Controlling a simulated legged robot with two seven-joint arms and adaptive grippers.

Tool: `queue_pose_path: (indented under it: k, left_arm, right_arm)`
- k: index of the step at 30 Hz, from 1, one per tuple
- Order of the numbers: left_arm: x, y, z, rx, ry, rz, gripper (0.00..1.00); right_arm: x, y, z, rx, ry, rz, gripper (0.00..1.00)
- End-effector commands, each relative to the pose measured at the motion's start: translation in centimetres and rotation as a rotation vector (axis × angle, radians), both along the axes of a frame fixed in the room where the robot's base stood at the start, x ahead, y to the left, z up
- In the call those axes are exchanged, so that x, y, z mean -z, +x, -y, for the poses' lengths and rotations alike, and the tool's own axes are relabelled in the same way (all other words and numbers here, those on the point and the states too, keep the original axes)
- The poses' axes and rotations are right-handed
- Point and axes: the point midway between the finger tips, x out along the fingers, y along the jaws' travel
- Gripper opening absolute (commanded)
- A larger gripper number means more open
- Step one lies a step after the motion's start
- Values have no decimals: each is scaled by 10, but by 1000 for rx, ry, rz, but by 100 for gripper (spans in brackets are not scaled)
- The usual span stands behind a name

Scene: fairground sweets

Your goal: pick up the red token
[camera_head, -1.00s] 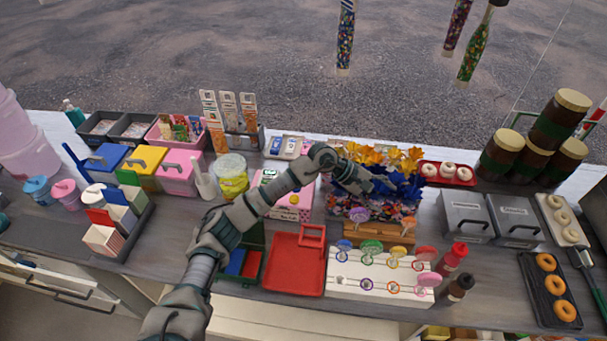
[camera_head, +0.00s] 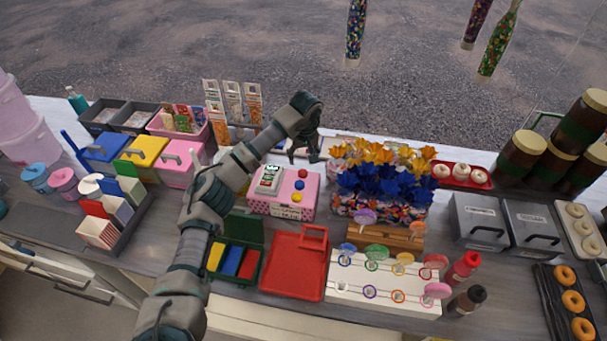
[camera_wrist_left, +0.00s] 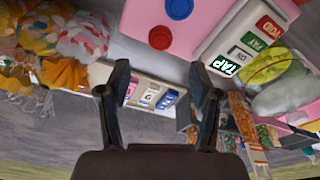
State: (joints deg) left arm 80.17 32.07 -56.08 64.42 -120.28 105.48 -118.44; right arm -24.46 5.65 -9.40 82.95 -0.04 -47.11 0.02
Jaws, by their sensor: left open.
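The red token (camera_head: 302,173) lies flat on top of the pink box (camera_head: 268,208), at the far end of a row with a blue token (camera_head: 299,185) and a yellow one (camera_head: 296,197). In the left wrist view the red token (camera_wrist_left: 160,37) shows near the pink box's edge, with the blue token (camera_wrist_left: 179,8) above it. My left gripper (camera_head: 303,157) is open and empty, pointing down just beyond the pink box's far edge. In the left wrist view its fingertips (camera_wrist_left: 160,70) are spread apart, with the red token past them. My right gripper is out of view.
A card reader (camera_head: 269,178) sits on the pink box's left part. Blue and yellow flower-like sweets (camera_head: 378,185) stand close on the right. A red tray (camera_head: 293,265) and a green case (camera_head: 238,235) lie in front. Upright packets (camera_head: 232,100) stand behind left.

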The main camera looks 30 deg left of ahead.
Motion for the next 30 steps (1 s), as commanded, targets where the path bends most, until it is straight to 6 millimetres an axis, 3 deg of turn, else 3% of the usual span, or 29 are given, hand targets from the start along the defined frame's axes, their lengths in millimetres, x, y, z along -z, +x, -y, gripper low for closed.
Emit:
queue_pose_path:
  k: [8, 16, 25, 26, 30]
  left_arm:
    - [26, 2, -1, 1, -1, 0, 64]
    - [66, 5, -3, 0, -3, -2, 64]
    - [71, 5, -3, 1, -1, 2, 64]
    - [71, 5, -3, 1, -1, 1, 59]
    - [71, 6, -3, 1, -1, 1, 24]
  right_arm:
    - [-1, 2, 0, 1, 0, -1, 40]
    - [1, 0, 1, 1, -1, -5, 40]
    - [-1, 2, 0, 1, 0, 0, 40]
    - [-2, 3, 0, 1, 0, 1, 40]
    - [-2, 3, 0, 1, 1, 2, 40]
